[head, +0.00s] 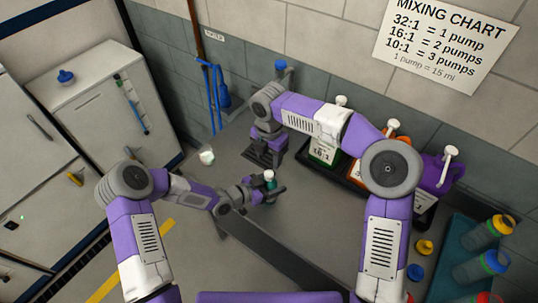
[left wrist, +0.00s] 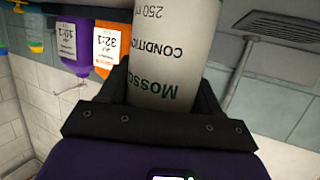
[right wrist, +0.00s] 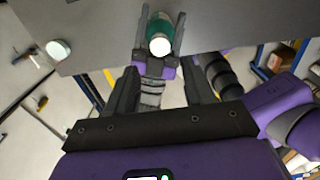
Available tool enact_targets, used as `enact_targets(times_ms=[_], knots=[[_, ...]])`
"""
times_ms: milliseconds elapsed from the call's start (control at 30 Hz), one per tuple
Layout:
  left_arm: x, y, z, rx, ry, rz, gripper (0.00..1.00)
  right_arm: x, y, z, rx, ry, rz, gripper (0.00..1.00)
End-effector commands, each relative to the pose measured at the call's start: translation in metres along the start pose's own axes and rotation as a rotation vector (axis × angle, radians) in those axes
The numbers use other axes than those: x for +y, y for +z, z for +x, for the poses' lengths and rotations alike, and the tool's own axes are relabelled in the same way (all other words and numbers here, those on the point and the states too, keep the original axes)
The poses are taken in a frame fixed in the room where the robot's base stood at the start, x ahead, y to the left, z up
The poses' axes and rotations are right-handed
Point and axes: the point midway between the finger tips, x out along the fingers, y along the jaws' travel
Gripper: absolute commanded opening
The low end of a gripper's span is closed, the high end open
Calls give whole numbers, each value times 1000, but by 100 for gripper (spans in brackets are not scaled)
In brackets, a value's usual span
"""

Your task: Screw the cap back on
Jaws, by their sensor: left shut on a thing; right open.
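My left gripper (head: 266,187) is shut around a small bottle (head: 270,175) and holds it above the counter. In the left wrist view the bottle (left wrist: 160,60) has a pale body with dark green lettering, upside down in the picture. In the right wrist view its green shoulder and round white top (right wrist: 160,45) face me; I cannot tell whether that top is a bare mouth. My right gripper (head: 262,158) is open and empty, just behind the bottle. A small white round object (head: 207,157), possibly the cap, sits near the counter's left edge, also in the right wrist view (right wrist: 59,50).
Pump jugs stand in a black tray along the wall, including a green-labelled one (head: 323,152) and a purple one (head: 437,172). A yellow cap (head: 425,247) and a blue cap (head: 415,272) lie at right, beside bottles on a teal mat (head: 460,237).

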Motion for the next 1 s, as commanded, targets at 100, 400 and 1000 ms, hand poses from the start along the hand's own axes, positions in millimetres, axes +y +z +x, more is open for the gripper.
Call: enact_targets(times_ms=[100,400,1000], knots=[[0,0,0,-1,0,0,0,0,0,0,0,0,1,53],[0,0,0,-1,0,0,0,-1,0,25,2,-3,3,53],[0,0,0,-1,0,0,0,0,0,81,0,0,3,53]])
